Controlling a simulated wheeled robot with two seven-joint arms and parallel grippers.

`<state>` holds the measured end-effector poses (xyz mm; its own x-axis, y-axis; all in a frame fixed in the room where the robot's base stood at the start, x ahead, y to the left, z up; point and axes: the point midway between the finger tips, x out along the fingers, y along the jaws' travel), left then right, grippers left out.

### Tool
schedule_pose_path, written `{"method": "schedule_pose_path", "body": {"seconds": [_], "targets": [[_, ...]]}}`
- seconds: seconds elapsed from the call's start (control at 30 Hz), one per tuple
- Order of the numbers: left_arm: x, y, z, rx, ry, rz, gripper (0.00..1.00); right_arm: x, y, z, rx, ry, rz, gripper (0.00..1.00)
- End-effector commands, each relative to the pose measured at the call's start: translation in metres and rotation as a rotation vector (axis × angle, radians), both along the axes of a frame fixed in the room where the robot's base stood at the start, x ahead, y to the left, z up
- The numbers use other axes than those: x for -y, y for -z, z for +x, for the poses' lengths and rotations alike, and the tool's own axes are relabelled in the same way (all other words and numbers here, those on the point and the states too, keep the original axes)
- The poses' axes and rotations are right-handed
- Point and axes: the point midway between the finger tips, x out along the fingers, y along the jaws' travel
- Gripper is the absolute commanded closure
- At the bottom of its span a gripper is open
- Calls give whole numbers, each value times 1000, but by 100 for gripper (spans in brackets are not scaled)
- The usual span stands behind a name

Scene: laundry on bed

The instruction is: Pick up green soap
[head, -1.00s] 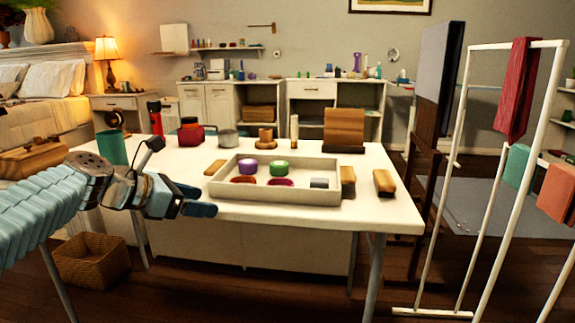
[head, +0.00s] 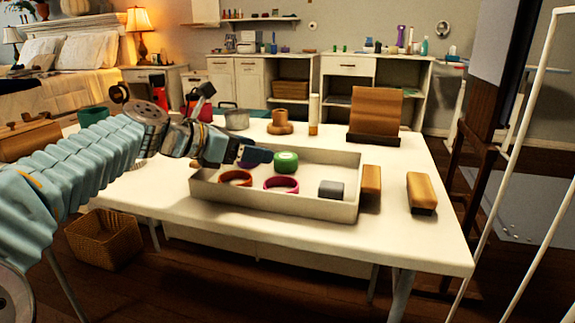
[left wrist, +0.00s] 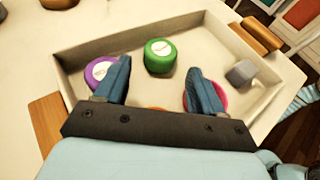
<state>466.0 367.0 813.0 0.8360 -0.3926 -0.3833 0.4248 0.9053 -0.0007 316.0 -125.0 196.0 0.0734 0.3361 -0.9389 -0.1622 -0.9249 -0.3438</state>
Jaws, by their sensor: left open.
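The green soap (head: 286,162) is a short round piece lying in the white tray (head: 285,204) on the table. In the left wrist view the green soap (left wrist: 160,56) has a pale mark on top and lies ahead of my fingertips, roughly between their lines. My left gripper (head: 258,156) is open and empty above the tray's left part, short of the soap and not touching it. In the left wrist view my left gripper (left wrist: 157,72) has its two blue fingers wide apart. The right gripper is out of view.
A purple soap (left wrist: 100,72) sits close by the left finger. A wooden stand (head: 375,116) and white bottle (head: 313,114) stand behind.

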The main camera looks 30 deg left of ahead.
Motion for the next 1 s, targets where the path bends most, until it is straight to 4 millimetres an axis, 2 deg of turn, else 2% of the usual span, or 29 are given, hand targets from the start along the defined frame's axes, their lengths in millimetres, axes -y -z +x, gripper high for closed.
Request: {"method": "schedule_pose_path", "body": {"seconds": [0.1, 0.33, 0.6, 0.8, 1.0], "targets": [[6, 6, 12, 0, 0, 0, 31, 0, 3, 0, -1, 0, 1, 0], [13, 14, 26, -1, 1, 0, 31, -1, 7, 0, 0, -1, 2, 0], [30, 27, 58, 1, -1, 1, 31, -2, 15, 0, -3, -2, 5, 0], [30, 26, 59, 0, -2, 1, 31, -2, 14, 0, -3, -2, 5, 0], [30, 26, 59, 0, -2, 1, 62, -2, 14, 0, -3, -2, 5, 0]]}}
